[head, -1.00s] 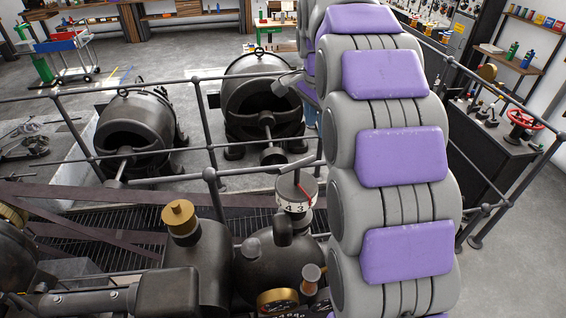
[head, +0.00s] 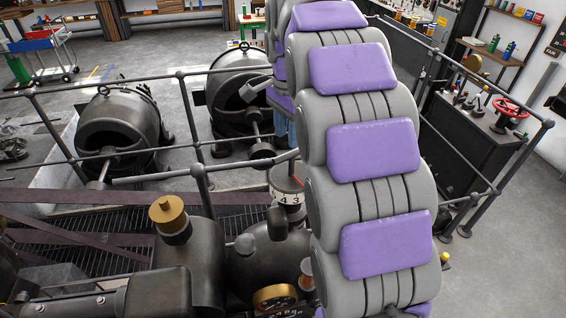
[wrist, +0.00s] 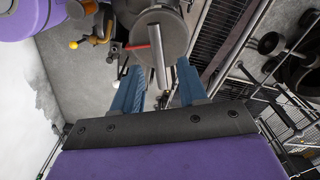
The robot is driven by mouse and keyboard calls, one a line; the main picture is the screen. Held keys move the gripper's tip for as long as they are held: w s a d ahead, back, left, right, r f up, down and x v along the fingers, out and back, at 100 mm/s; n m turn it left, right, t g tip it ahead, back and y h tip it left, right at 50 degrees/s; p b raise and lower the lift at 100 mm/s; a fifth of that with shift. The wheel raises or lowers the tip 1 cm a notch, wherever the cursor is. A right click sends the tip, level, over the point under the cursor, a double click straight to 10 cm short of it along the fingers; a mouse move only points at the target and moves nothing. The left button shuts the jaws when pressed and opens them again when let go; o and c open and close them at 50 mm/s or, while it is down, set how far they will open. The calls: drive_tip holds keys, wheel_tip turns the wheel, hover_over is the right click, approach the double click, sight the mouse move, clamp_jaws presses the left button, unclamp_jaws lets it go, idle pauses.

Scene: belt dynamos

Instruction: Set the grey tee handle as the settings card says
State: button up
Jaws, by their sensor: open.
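The grey tee handle (wrist: 159,62) shows in the wrist view as a pale bar over a round grey top (wrist: 170,28), with a red pointer (wrist: 137,47) beside it. My gripper (wrist: 160,68) is open, with its blue fingers on either side of the bar's near end; I cannot tell whether they touch it. In the head view, the white dial band (head: 289,198) with figures 3 and 4 sits on the dark machine. My blue fingers (head: 284,129) show partly behind my arm, above the dial. My arm hides much of that area. I cannot make out the settings card.
A metal railing (head: 140,178) crosses behind the dial. A brass knob (head: 167,210) and a brass gauge (head: 276,297) are close by on the machine. Two dark dynamos (head: 115,130) (head: 235,95) stand beyond. A bench with a red handwheel (head: 510,114) is at right.

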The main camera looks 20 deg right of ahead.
sight(295, 151)
drive_tip(key=f, duration=0.2)
drive_tip(key=d+f, duration=0.1)
drive_tip(key=f, duration=0.1)
drive_tip(key=d+f, duration=0.1)
drive_tip(key=f, duration=0.3)
drive_tip(key=a+f, duration=0.1)
drive_tip(key=f, duration=0.1)
drive_tip(key=shift+a+f, duration=0.15)
drive_tip(key=shift+f, duration=0.25)
drive_tip(key=shift+d, duration=0.2)
drive_tip(key=shift+d, duration=0.25)
drive_tip(key=shift+c, duration=0.6)
clamp_jaws()
